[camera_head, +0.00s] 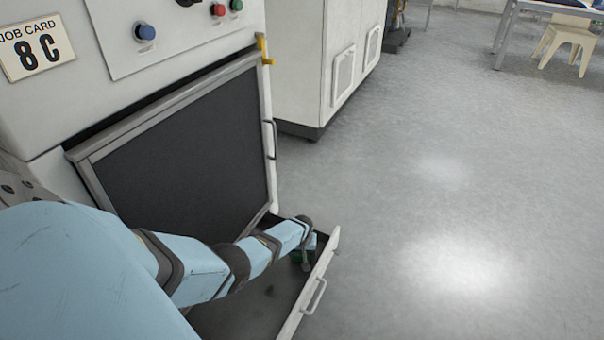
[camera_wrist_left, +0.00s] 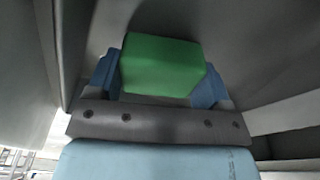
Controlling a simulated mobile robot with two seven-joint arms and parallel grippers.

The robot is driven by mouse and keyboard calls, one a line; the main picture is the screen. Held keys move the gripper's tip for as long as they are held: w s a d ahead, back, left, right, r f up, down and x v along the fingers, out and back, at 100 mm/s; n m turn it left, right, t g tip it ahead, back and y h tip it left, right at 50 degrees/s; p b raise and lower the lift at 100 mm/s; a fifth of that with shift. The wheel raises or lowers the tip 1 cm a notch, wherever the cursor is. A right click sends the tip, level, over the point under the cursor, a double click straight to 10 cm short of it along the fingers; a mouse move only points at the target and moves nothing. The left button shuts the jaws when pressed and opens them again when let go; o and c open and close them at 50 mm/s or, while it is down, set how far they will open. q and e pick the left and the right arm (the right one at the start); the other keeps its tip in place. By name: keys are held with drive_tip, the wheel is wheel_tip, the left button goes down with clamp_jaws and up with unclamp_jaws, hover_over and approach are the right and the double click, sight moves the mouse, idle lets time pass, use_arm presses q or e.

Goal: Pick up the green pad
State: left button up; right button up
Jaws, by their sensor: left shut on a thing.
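The green pad (camera_wrist_left: 165,66) is a plain green block, seen close up in the left wrist view. My left gripper (camera_wrist_left: 160,82) is shut on it, with one light-blue finger at each side. In the head view my left arm reaches down into the open dark-floored drawer (camera_head: 255,303) of the machine. My left gripper (camera_head: 306,252) is near the drawer's far right corner there, and only a small bit of the green pad (camera_head: 296,257) shows beside it. Whether the pad touches the drawer floor cannot be told. My right gripper is not in view.
The drawer's light front wall (camera_head: 309,283) has a bar handle and stands close to my gripper. A dark framed panel (camera_head: 185,150) rises behind the drawer. A white cabinet (camera_head: 308,60) stands farther back. The grey floor (camera_head: 440,200) at the right is clear.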

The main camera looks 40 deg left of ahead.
use_arm(q)
wheel_tip(320, 180, up, 9)
drive_tip(key=p, duration=0.6)
drive_tip(key=shift+r+p, duration=0.2)
drive_tip(key=shift+p, duration=0.2)
wheel_tip(320, 180, up, 10)
drive_tip(key=p, duration=0.5)
drive_tip(key=shift+p, duration=0.3)
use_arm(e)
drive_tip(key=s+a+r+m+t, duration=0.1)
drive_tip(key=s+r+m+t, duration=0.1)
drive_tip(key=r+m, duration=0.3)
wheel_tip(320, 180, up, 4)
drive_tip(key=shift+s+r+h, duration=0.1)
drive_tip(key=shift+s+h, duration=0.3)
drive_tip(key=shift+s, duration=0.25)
